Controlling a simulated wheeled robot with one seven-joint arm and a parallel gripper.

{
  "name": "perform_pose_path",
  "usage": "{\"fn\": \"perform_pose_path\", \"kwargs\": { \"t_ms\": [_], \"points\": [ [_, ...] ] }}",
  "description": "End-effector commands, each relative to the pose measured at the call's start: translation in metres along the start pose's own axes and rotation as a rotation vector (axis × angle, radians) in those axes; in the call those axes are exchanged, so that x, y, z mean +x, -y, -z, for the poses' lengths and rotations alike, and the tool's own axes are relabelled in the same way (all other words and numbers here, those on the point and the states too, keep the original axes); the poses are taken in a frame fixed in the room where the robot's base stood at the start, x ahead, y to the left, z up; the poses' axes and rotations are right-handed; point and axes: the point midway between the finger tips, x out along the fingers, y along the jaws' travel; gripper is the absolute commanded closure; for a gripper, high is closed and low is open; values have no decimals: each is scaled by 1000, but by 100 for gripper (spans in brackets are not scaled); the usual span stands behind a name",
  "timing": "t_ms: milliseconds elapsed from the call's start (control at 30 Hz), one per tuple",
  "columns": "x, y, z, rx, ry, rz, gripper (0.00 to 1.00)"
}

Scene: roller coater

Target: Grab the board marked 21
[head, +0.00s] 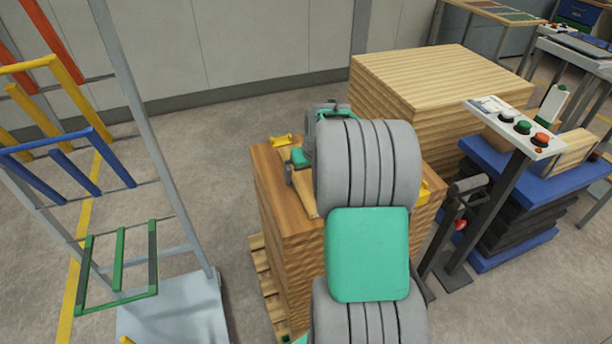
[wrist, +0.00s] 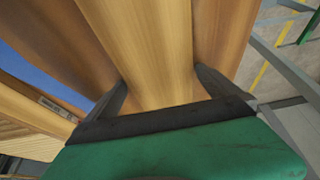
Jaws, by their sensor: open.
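A stack of brown boards (head: 285,235) stands on a pallet in the head view, partly hidden by my arm. A narrow, paler board (head: 300,190) lies on its top. My gripper (head: 297,165) is over this stack, beside my arm's grey links. In the wrist view my gripper (wrist: 162,80) is open, with its two dark fingers on either side of a pale wooden board (wrist: 145,40). I cannot tell whether the fingers touch it. Darker wood shows on both sides. A small label (wrist: 57,106) sits on a wooden edge at the left; no number 21 is readable.
A taller pale board stack (head: 430,80) stands behind. A control post (head: 515,127) and a blue lift table (head: 540,170) are at right. A rack (head: 150,120) with coloured arms stands at left. Floor is clear between rack and stack.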

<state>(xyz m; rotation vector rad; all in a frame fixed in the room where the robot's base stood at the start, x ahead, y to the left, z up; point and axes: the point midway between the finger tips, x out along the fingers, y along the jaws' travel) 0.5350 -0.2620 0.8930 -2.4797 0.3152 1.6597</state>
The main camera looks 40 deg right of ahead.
Motion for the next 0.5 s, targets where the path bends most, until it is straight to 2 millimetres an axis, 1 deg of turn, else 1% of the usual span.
{"fn": "perform_pose_path", "kwargs": {
  "t_ms": [167, 500],
  "points": [
    [0, 0, 0, 0, -1, -1, 0],
    [-1, 0, 0, 0, -1, 0, 28]
  ]
}}
